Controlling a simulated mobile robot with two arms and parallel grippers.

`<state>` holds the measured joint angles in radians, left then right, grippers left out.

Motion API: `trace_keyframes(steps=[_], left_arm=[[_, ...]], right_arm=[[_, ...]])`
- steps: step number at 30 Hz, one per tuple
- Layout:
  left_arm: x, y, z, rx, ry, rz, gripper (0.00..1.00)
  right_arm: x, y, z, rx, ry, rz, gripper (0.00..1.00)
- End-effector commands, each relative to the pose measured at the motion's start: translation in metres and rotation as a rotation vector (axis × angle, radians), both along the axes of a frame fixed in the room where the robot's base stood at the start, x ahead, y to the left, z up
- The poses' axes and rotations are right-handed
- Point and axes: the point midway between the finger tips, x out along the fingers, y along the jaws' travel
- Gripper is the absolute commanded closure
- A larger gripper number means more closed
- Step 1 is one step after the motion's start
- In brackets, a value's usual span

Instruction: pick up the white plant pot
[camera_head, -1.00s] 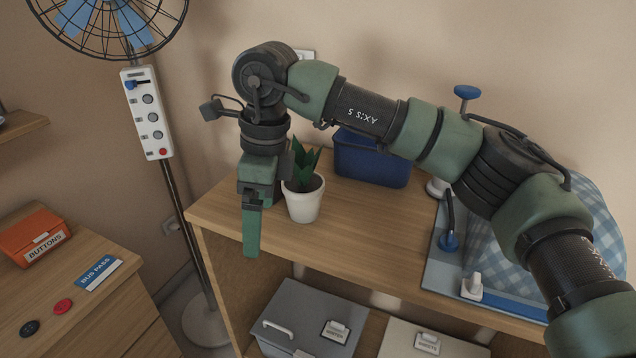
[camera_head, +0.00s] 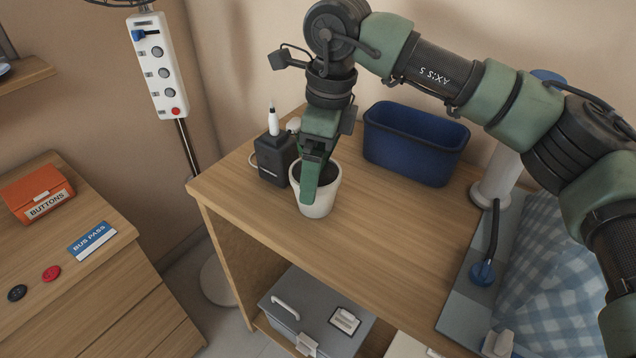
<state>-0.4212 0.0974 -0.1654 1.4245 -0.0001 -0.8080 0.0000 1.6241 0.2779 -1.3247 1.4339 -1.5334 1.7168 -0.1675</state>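The white plant pot (camera_head: 325,200) stands upright on the wooden shelf top, near its left front edge. Dark soil shows inside its rim. The plant's green leaves are hidden behind my gripper. My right gripper (camera_head: 312,182) points down at the pot. One green finger overlaps the pot's rim and front side from this view. The other finger is hidden, so I cannot tell whether the gripper is open or shut, or whether it touches the pot. My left gripper is out of view.
A black box (camera_head: 273,160) with a white-tipped item stands close left of the pot. A blue bin (camera_head: 415,150) stands behind right. An ironing board with checked cloth (camera_head: 555,270) lies at right. The shelf top (camera_head: 390,240) is clear in front of the bin.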

Motion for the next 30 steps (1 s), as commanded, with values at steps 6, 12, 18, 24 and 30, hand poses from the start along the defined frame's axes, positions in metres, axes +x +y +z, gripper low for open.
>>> trace_keyframes(steps=[6, 12, 18, 24, 30], left_arm=[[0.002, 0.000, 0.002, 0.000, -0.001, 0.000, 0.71], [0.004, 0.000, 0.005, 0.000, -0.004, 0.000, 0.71], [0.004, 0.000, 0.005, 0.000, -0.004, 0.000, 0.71], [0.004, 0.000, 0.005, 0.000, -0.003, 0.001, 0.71], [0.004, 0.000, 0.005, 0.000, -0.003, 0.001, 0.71]], right_arm=[[0.003, 0.003, -0.026, -0.001, 0.003, -0.001, 0.00], [0.005, 0.006, -0.050, -0.001, 0.001, -0.001, 0.00], [0.005, 0.006, -0.050, 0.000, -0.001, -0.001, 0.00], [0.005, 0.006, -0.050, 0.000, -0.001, -0.001, 0.53], [0.005, 0.007, -0.049, 0.002, -0.002, -0.001, 0.80]])
